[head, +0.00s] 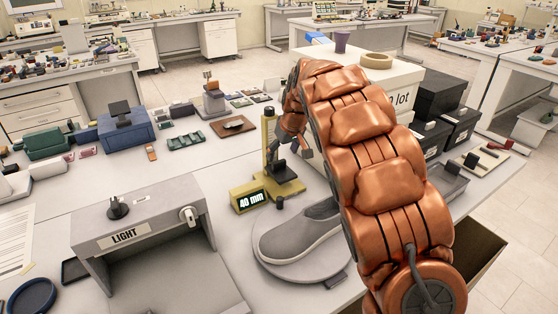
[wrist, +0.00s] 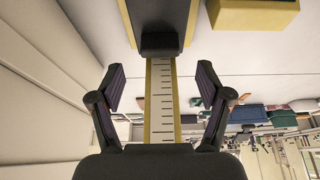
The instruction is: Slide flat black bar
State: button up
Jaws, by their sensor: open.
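A yellow height gauge (head: 270,130) stands upright on the white table, with a "40 mm" display (head: 250,200) at its foot. In the wrist view its ruled scale (wrist: 162,100) runs between my fingers. A black block (wrist: 160,45) sits across the scale, beyond the fingertips; it may be the flat black bar, but I cannot tell for sure. My gripper (wrist: 162,72) is open, one finger on each side of the scale, with nothing held. In the head view my gripper (head: 298,148) is beside the gauge column, partly hidden by my arm.
A grey shoe (head: 300,235) lies on a round plate in front of the gauge. A grey LIGHT box (head: 140,235) stands front left. A blue box (head: 125,130) and small trays are behind. Black boxes (head: 438,95) and a white box (head: 395,78) stand to the right.

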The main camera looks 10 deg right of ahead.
aim_at(279, 161)
jog(key=shift+p+x, duration=0.8)
jog(key=shift+x, duration=1.95)
grip_shut()
